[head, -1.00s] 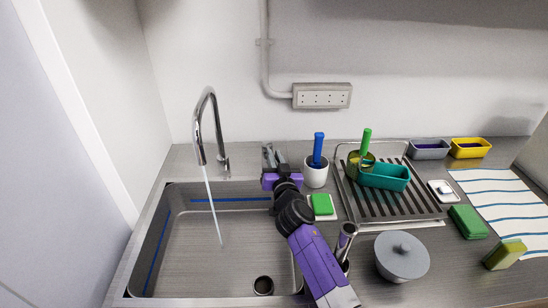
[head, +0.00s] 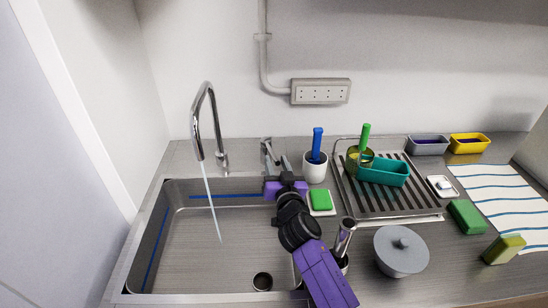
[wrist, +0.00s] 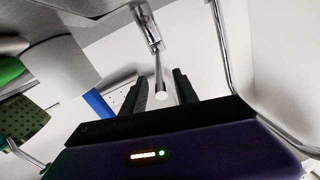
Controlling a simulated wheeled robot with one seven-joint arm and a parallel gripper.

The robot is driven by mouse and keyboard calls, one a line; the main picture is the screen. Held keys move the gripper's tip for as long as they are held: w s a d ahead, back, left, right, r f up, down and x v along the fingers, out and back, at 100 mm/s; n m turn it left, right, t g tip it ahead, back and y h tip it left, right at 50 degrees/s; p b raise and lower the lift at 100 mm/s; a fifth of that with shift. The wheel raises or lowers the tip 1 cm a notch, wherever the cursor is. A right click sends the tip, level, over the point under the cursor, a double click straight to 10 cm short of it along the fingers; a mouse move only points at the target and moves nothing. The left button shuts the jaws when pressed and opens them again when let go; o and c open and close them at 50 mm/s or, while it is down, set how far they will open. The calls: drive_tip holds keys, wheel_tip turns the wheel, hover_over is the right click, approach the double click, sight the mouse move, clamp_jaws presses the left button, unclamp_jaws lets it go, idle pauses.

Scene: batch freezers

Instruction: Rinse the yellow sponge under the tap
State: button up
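The yellow sponge (head: 503,249) lies on the counter at the far right, beside the striped cloth, far from my gripper. It shows yellow and olive-green faces. The tap (head: 198,125) stands behind the sink (head: 215,235), and a thin stream of water (head: 211,203) runs from it into the basin. My gripper (head: 274,160) is at the sink's back right corner. In the wrist view its two dark fingers (wrist: 160,92) are apart. A metal lever (wrist: 158,72) with a pale round end shows between them; I cannot tell whether they touch it.
A white cup with a blue-handled brush (head: 316,165), a green sponge on a small dish (head: 320,200) and a dish rack (head: 350,205) stand right of my gripper. A grey lidded pot (head: 400,262) and a green block (head: 467,217) are nearer the front right. The basin is empty.

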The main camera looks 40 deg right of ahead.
drive_tip(key=shift+v, duration=1.45)
